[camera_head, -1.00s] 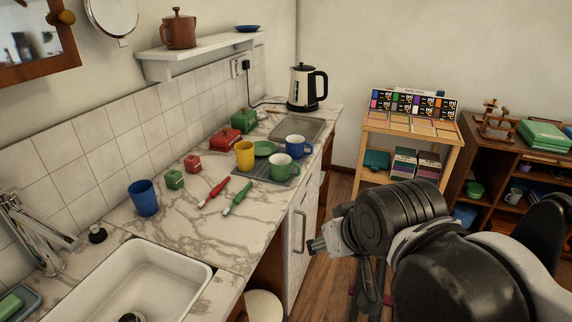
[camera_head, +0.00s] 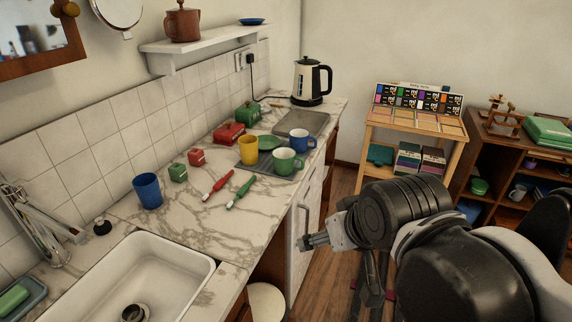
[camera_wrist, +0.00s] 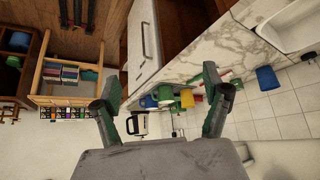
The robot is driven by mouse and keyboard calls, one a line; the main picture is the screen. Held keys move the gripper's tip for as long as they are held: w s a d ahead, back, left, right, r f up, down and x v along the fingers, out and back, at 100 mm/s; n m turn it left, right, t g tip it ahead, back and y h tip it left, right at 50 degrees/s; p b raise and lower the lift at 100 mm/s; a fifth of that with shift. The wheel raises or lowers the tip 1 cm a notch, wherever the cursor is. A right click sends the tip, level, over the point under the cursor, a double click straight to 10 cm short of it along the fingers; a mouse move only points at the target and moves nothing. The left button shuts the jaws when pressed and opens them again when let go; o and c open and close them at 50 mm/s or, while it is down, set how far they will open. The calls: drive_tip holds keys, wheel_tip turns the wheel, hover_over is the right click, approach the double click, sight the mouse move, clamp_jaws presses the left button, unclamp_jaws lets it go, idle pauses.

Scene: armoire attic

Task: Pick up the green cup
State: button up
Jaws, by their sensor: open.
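The green cup (camera_head: 285,162) stands upright on a dark grey mat (camera_head: 258,170) on the marble counter, its handle toward the right. A blue cup (camera_head: 301,143) stands close behind it, and a yellow cup (camera_head: 248,151) stands to its left. In the wrist view the green cup (camera_wrist: 165,93) shows small and distant between the fingers, between the blue and yellow cups. My gripper (camera_wrist: 162,98) is open and empty, well apart from the cup.
Red and green toothbrushes (camera_head: 241,192) lie in front of the mat. A blue tumbler (camera_head: 148,191) stands near the sink (camera_head: 130,285). Red and green boxes line the tiled wall. A kettle (camera_head: 308,82) stands at the back. A cabinet handle (camera_head: 304,228) faces my arm.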

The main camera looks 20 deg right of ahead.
drive_tip(key=o, duration=0.4)
drive_tip(key=shift+r, duration=0.1)
